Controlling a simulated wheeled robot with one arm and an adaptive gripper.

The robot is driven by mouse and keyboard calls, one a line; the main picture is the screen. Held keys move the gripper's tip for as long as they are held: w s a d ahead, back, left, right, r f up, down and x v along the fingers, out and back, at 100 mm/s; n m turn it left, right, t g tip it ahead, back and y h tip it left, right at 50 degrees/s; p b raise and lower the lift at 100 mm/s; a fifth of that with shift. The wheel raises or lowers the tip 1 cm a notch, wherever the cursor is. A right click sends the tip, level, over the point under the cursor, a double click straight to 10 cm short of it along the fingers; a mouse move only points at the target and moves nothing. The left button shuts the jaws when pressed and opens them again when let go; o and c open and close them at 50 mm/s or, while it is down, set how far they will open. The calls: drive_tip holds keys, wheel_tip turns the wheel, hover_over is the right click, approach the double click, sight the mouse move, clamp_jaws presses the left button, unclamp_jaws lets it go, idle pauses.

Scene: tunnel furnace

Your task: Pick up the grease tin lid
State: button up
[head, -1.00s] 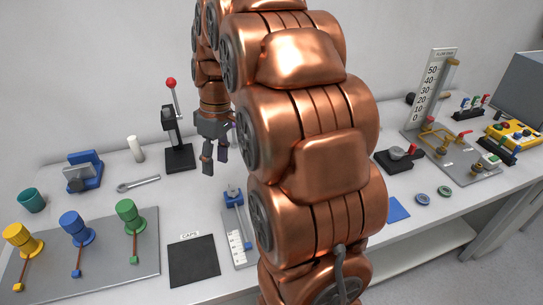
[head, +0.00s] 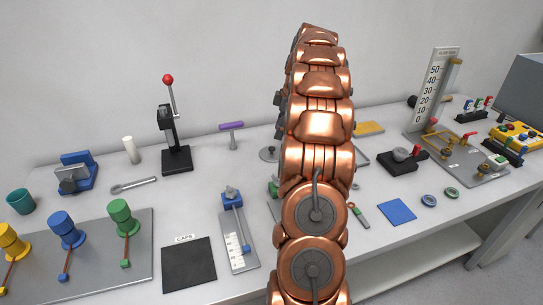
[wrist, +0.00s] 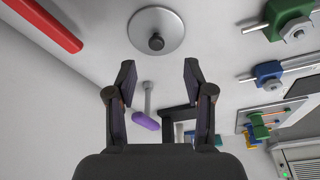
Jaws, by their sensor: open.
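The likely grease tin lid is a flat grey disc with a dark centre knob (wrist: 157,25), lying on the pale bench top. In the wrist view it is at the top middle, beyond my fingertips and apart from them. In the head view its left part (head: 268,154) shows beside my arm, and the rest is hidden. My gripper (wrist: 159,75) is open and empty, its two fingers spread below the disc in the picture. In the head view my gripper is largely hidden behind my arm.
A purple-handled T tool (head: 231,128) stands just left of the disc, and also shows between my fingers (wrist: 147,121). A black lever press (head: 176,158) is further left. A red bar (wrist: 45,22) and several coloured clamp-like blocks (wrist: 288,18) flank the disc.

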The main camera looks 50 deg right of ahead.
sight(272, 148)
drive_tip(key=shift+p+x, duration=0.3)
drive_tip(key=shift+x, duration=0.9)
drive_tip(key=shift+w+f, duration=0.25)
drive_tip(key=shift+f, duration=0.15)
drive_tip(key=p+x, duration=0.2)
drive_tip(key=x, duration=0.2)
drive_tip(key=shift+w+f, duration=0.15)
drive_tip(key=shift+w, duration=0.05)
clamp_jaws()
